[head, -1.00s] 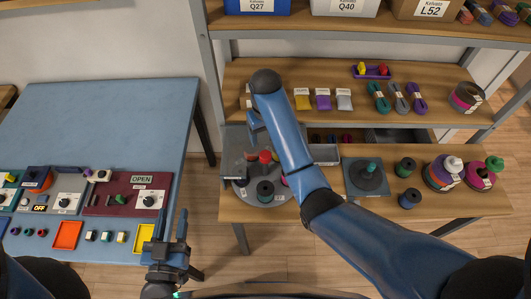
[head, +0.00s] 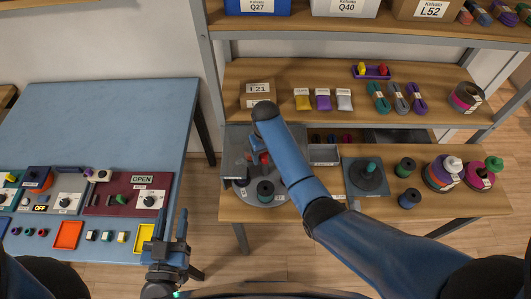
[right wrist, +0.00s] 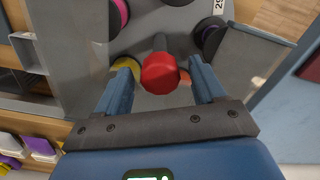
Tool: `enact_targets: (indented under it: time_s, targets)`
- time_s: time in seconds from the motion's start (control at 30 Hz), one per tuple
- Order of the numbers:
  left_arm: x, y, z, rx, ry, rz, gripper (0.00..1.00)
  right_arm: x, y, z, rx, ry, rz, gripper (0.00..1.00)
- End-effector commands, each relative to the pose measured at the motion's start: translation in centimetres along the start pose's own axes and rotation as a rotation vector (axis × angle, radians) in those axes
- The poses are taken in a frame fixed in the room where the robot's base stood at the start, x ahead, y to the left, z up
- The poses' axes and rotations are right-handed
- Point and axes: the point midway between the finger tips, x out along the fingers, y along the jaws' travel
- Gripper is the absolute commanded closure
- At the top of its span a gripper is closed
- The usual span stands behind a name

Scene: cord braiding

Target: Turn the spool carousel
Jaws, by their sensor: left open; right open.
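In the right wrist view the red knob (right wrist: 160,73) lies between the two blue fingers of my right gripper (right wrist: 165,80), which is open with a gap on each side. Pink, yellow and dark spools stand around the knob there. In the head view my right arm hides part of the carousel. My left gripper (head: 181,226) is open and empty beside the blue table.
A grey box (head: 236,150) stands at the carousel's back left. A shelf above holds packets and cord bundles. The blue table (head: 100,120) has coloured panels.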

Motion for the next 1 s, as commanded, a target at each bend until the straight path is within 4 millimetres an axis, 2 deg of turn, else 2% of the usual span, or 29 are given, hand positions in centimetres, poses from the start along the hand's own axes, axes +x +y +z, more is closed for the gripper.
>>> enact_targets:
  time_s: [0.17,0.2,0.63,1.0]
  targets:
    - [0.0,0.0,0.01,0.0,0.0,0.0,0.57,0.02,0.0,0.0,0.0,0.0,0.0,0.31]
    - [0.0,0.0,0.01,0.0,0.0,0.0,0.57,0.02,0.0,0.0,0.0,0.0,0.0,0.34]
    - [0.0,0.0,0.01,0.0,0.0,0.0,0.57,-0.02,0.0,-0.01,0.0,0.0,0.0,1.0]
    - [0.01,0.0,0.46,0.0,0.0,0.0,0.57,0.06,0.69,-0.42,-0.007,0.002,0.0,1.0]
